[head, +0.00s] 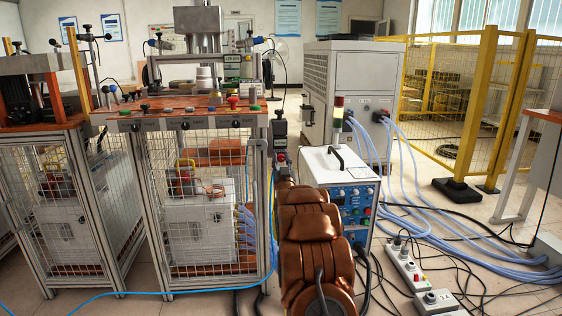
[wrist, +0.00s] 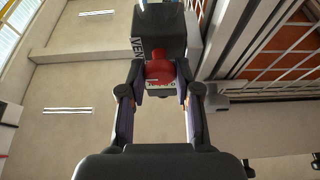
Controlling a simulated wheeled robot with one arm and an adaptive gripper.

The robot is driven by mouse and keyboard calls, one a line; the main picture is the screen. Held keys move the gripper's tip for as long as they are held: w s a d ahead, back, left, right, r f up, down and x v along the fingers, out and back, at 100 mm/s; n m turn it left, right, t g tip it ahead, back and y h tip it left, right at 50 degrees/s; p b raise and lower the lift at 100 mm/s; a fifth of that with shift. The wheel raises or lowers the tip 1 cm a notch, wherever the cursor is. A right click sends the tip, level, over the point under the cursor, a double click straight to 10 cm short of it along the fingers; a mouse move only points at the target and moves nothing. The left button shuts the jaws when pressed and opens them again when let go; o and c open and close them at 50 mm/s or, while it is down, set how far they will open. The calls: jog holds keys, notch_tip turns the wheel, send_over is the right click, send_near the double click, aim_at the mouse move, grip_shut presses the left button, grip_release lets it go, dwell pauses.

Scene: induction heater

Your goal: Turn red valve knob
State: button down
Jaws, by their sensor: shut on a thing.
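The red valve knob (wrist: 158,66) shows in the wrist view, on the near face of a dark box (wrist: 160,35) with partly readable white lettering. My gripper (wrist: 160,84) has one finger on each side of the knob and is shut on it. The knob's sides are partly hidden by the fingertips. In the head view my brown-covered arm reaches forward to a dark upright device (head: 279,128) beside the right post of the middle workstation. The arm hides most of my gripper there, and I cannot make out the grip in that view.
The caged workstation (head: 190,120) stands left of my arm. A white power unit (head: 325,170) with a blue control panel stands close on the right. Pale hoses (head: 430,225), dark cables and power strips (head: 408,265) lie on the floor at right. A yellow fence (head: 480,100) stands behind.

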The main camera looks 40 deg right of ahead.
jog(key=shift+n, duration=0.3)
jog(key=n+y+p, duration=0.1)
jog(key=n+t+p, duration=0.1)
jog(key=n, duration=0.1)
jog(key=shift+s+d+r+y, duration=0.1)
jog(key=shift+r+y, duration=0.1)
jog(key=shift+y, duration=0.2)
jog(key=n+y+p, duration=0.1)
jog(key=n+y, duration=0.1)
jog(key=n, duration=0.2)
jog(key=n+y, duration=0.1)
jog(key=n, duration=0.3)
jog(key=shift+t+y+p, duration=0.4)
jog(key=n+y, duration=0.1)
jog(key=n, duration=0.2)
jog(key=n+y, duration=0.1)
jog(key=n, duration=0.2)
jog(key=shift+f+n+g+y, duration=0.1)
jog(key=shift+n+g+y, duration=0.2)
jog(key=shift+g, duration=0.1)
jog(key=shift+n+g+y, duration=0.4)
jog(key=shift+n+g, duration=0.4)
jog(key=shift+n, duration=1.4)
jog(key=c, duration=0.8)
grip_release()
jog(key=shift+c, duration=0.2)
